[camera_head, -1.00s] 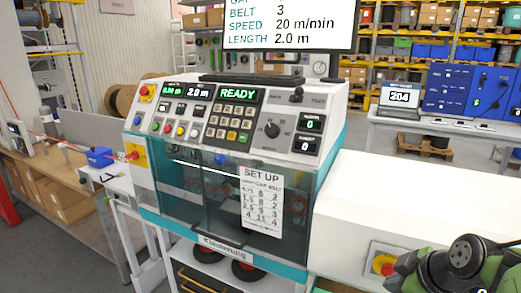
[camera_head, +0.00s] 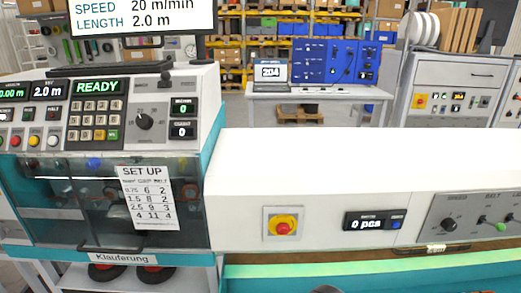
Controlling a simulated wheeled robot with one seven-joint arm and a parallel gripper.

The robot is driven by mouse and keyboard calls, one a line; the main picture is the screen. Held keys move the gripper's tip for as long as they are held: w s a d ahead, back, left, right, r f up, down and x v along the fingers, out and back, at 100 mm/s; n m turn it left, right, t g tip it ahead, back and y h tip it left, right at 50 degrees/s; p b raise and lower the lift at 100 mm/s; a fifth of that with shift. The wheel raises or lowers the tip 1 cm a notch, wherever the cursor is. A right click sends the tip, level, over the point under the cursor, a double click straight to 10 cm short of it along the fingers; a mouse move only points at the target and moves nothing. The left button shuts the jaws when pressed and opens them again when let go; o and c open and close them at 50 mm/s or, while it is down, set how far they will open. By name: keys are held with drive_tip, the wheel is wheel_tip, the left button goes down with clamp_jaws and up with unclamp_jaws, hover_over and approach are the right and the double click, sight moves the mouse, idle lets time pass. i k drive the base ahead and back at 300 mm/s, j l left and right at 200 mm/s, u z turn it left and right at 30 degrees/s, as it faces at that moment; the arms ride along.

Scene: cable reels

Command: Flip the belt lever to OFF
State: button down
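The belt control sits on a grey panel (camera_head: 440,213) at the right edge of the view, under the label BELT. The ON and OFF marks are too small to read. My gripper is not in view; only a small dark shape, which I cannot identify, shows at the bottom edge.
A dark speed knob (camera_head: 448,224) is left of the lever. A counter display (camera_head: 372,220) and a red and yellow emergency stop (camera_head: 283,226) are further left. A machine console (camera_head: 95,110) stands at the left. A green belt strip (camera_head: 370,267) runs below the panel.

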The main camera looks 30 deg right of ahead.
sight(500, 227)
drive_tip(key=z, duration=2.9)
